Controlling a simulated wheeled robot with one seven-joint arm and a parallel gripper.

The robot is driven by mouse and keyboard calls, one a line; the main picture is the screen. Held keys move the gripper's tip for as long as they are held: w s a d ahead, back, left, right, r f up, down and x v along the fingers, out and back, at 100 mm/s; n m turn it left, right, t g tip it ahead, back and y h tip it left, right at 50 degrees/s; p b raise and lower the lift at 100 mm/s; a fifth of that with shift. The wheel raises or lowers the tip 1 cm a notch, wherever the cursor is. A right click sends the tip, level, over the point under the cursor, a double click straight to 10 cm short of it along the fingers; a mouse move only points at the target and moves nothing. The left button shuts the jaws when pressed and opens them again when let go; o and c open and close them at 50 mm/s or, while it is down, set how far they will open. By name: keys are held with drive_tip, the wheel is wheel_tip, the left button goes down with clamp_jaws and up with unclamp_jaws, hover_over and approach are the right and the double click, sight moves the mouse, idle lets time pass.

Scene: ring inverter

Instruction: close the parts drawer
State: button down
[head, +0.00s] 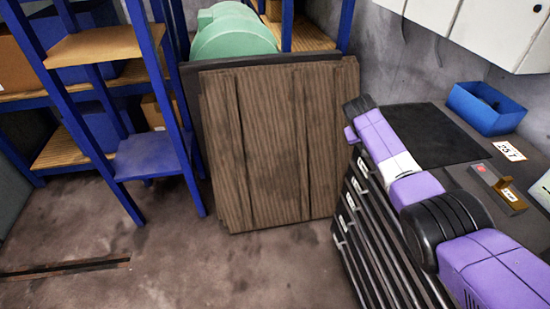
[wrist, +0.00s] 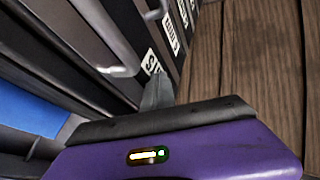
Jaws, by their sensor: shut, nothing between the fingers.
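The drawer cabinet (head: 395,270) stands at the right in the head view, with several dark drawers, pale handles and white labels on its front. I cannot tell which is the parts drawer or how far any drawer stands out. My purple arm reaches over the cabinet, its end near the cabinet's far front corner; the fingertips are hard to make out there. In the wrist view my gripper (wrist: 158,92) is shut and empty, its grey fingers close to the labelled drawer fronts (wrist: 120,75). I cannot tell whether they touch.
A brown wooden panel (head: 270,145) stands just beyond the cabinet. A blue shelf rack (head: 165,160) is at the left. On the worktop are a black mat (head: 440,150), a blue bin (head: 485,110) and small items. The floor (head: 220,270) before the cabinet is clear.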

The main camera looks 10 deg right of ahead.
drive_tip(key=shift+d, duration=0.7)
